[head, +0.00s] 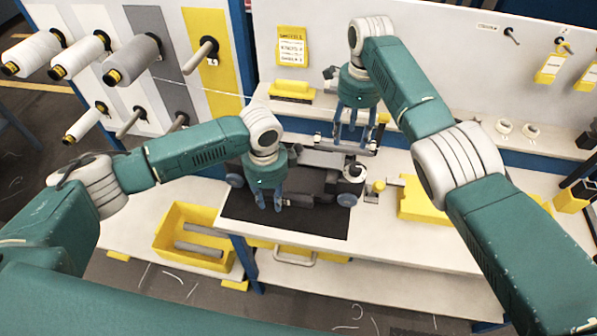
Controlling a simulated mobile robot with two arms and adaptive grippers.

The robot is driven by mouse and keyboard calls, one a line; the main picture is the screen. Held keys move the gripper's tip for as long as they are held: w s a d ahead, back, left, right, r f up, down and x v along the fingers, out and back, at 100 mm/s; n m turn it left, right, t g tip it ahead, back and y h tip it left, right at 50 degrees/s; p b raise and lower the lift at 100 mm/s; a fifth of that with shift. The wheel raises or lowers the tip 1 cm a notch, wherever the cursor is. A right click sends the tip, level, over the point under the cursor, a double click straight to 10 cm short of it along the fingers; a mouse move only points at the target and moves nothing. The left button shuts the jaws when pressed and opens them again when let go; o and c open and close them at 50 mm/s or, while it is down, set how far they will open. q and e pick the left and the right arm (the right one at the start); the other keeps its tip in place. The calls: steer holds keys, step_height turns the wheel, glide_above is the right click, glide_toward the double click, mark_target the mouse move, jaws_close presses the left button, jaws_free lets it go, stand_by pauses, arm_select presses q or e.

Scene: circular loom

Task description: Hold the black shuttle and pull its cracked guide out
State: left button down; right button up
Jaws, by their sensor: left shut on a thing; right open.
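The black shuttle (312,184) lies on a dark mat (295,220) on the white bench, with blue-grey wheels at its ends. My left gripper (270,203) points down and is shut on the left part of the shuttle. Its fingers hide some of the body there.
A yellow tray (422,203) lies further right. A yellow bin (170,243) with grey tubes is on the lower shelf. Spools (131,60) hang at the left. A raised back shelf (460,128) holds small white rings.

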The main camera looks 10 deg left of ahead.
mark_target(348, 148)
steer(key=shift+f, duration=2.45)
jaws_close()
